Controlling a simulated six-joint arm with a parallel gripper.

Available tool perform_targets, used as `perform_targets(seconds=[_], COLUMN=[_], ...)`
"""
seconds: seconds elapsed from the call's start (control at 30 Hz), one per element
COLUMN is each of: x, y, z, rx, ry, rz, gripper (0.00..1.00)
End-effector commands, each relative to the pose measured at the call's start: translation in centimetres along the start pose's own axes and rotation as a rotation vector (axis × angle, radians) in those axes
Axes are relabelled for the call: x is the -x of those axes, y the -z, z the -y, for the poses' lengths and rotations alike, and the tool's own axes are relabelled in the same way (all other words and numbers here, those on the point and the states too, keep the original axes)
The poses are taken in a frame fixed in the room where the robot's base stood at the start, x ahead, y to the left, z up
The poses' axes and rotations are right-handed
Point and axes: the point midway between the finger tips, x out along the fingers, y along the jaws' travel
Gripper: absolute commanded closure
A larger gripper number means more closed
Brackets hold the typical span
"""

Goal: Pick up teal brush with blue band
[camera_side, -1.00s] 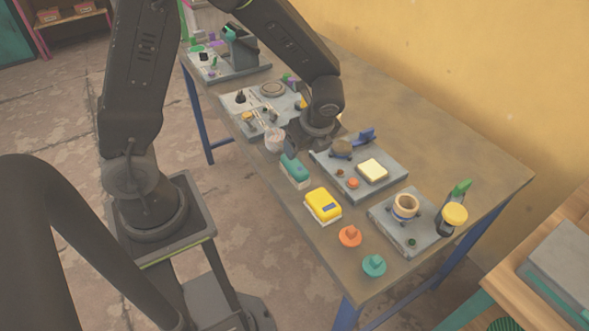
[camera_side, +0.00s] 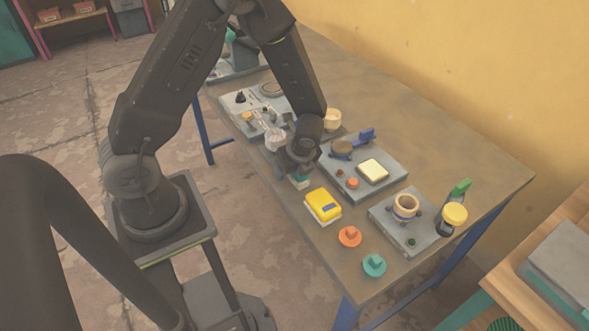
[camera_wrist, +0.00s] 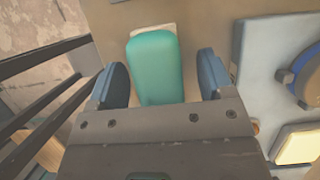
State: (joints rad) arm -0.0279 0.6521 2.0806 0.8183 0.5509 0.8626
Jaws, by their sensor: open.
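The teal brush (camera_wrist: 155,62) lies on the table between the two open fingers of my gripper (camera_wrist: 160,80) in the wrist view. A pale strip of its base shows at its far end, and its near end is hidden by the gripper body. I cannot make out a blue band on it. In the side view my gripper (camera_side: 300,172) is right over the brush, and only a small teal and white part of the brush (camera_side: 300,182) shows below it. I cannot tell whether the fingers touch it.
A yellow brush with a blue patch (camera_side: 323,204) lies close by. An orange knob (camera_side: 350,237) and a teal knob (camera_side: 374,265) sit toward the near edge. A grey press plate with a cream block (camera_side: 373,171) stands to the right. A clear cup (camera_side: 275,139) is behind.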

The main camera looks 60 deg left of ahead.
Motion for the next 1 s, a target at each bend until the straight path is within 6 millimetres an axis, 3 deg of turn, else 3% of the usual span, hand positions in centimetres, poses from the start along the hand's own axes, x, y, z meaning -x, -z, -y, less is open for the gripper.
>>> perform_targets(seconds=[0.57,1.0], x=[-0.31,-0.29], y=[0.13,0.13], z=[0.01,0.00], rx=[-0.001,0.000], ry=[0.000,0.000], rz=[0.001,0.000], gripper=[0.26,0.66])
